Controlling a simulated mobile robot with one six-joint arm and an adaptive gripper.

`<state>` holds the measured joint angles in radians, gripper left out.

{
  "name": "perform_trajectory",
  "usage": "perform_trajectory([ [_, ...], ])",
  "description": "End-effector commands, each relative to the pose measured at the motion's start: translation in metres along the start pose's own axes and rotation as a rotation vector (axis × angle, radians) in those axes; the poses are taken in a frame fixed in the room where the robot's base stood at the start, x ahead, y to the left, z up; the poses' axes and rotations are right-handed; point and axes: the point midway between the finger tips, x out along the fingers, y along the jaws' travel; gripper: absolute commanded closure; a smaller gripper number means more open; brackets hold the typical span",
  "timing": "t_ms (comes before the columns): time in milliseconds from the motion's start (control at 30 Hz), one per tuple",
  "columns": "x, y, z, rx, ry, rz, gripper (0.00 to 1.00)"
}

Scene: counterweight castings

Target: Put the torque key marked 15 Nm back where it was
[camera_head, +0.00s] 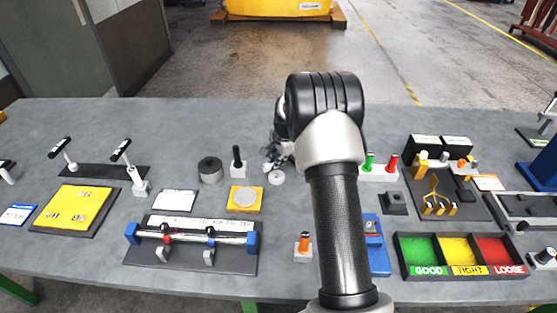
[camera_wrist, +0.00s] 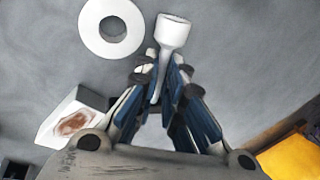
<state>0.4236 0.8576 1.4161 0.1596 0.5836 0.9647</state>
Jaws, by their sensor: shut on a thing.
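My gripper (camera_wrist: 155,92) is shut on a pale, slim piece with a flared round end (camera_wrist: 174,32). No 15 Nm mark can be read on it, so I cannot tell whether it is the torque key. In the head view my gripper (camera_head: 278,158) is partly hidden by my arm, over the middle of the bench near a small white ring (camera_head: 277,178). The ring also shows in the wrist view (camera_wrist: 136,28), apart from the held piece. Two black-handled tools, one far left (camera_head: 60,148) and one right of it (camera_head: 121,150), stand tilted by a dark strip (camera_head: 95,171); their lettering is unreadable.
A grey cylinder (camera_head: 210,163), a black-topped post (camera_head: 237,172) and a yellow block (camera_head: 233,207) stand left of my gripper. A rod fixture (camera_head: 190,262) lies nearer. Green and red posts (camera_head: 379,175) and a GOOD/TIGHT/LOOSE tray (camera_head: 460,273) stand right. The bench's back strip is clear.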

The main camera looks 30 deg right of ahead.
Motion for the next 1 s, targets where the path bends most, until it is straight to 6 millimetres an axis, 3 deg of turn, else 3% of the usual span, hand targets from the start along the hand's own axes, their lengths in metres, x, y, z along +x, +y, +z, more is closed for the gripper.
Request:
perform_trajectory([
  [133,0.003,0.001,0.000,0.000,0.000,-0.001,1.00],
  [167,0.004,0.001,0.000,0.000,-0.001,0.001,0.90],
  [300,0.003,0.001,0.000,0.000,-0.001,0.001,0.82],
  [633,0.000,0.000,0.000,0.000,0.000,0.000,0.82],
  [767,-0.015,-0.001,0.000,0.001,0.001,-0.001,0.82],
  [1000,-0.068,-0.001,-0.001,0.001,0.001,-0.002,0.82],
])
